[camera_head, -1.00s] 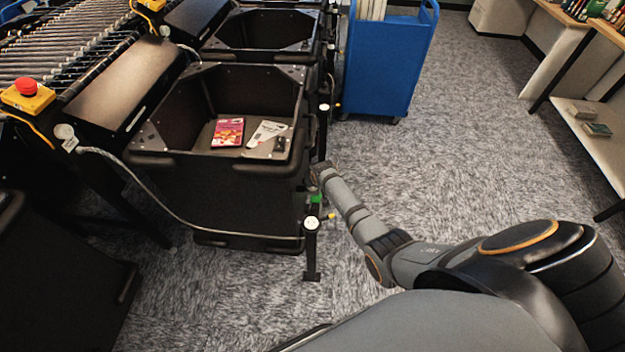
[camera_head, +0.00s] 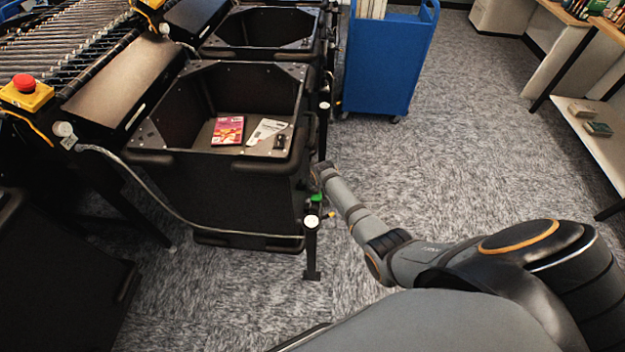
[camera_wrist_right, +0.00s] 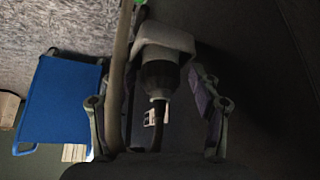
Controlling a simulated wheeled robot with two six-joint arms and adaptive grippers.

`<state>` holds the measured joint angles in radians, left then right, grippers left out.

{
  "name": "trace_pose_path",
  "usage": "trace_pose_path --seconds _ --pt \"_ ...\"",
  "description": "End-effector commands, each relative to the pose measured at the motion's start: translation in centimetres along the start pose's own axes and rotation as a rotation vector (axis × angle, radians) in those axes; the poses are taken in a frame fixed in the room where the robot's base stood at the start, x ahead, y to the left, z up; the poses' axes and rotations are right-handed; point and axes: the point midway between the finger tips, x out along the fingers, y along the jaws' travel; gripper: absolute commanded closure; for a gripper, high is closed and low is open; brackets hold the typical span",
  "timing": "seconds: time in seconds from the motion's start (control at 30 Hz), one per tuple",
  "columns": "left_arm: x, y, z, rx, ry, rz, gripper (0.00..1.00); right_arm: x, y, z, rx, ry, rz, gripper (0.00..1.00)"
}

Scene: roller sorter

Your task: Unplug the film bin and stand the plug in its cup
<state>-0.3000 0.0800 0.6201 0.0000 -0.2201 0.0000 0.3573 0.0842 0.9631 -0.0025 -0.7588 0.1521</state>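The film bin (camera_head: 225,190) is a black open-topped bin in the head view, with a few flat items on its floor. In the right wrist view a dark plug (camera_wrist_right: 159,76) with a pale collar sits in a grey holder, with a dark cable running from its end. My right gripper (camera_wrist_right: 165,88) has a finger on each side of the plug, with a visible gap on the right side; it looks open. In the head view my right arm reaches to the bin's right front corner, and its fingers are hard to make out. The cup cannot be identified surely. My left gripper is not in view.
A black post (camera_head: 311,245) with a pale round top stands beside the bin's right front corner, close to my right arm. A grey hose (camera_head: 170,208) runs from the roller frame toward it. A blue cart (camera_head: 385,60) stands behind. Carpet is clear to the right.

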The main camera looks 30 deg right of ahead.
Motion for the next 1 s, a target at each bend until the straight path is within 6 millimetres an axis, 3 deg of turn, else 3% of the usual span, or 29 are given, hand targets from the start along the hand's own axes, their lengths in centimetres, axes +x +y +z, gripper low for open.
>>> trace_pose_path --seconds 0.27,0.7,1.0 --pt "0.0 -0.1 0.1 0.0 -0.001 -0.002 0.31 -0.8 0.0 0.0 0.0 0.001 0.0 0.37" --pt "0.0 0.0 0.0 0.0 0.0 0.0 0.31 -9.3 0.0 0.1 -0.001 0.002 -0.001 0.37" --pt "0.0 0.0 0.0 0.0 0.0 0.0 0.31 -12.1 0.0 0.0 0.0 0.001 -0.001 0.37"
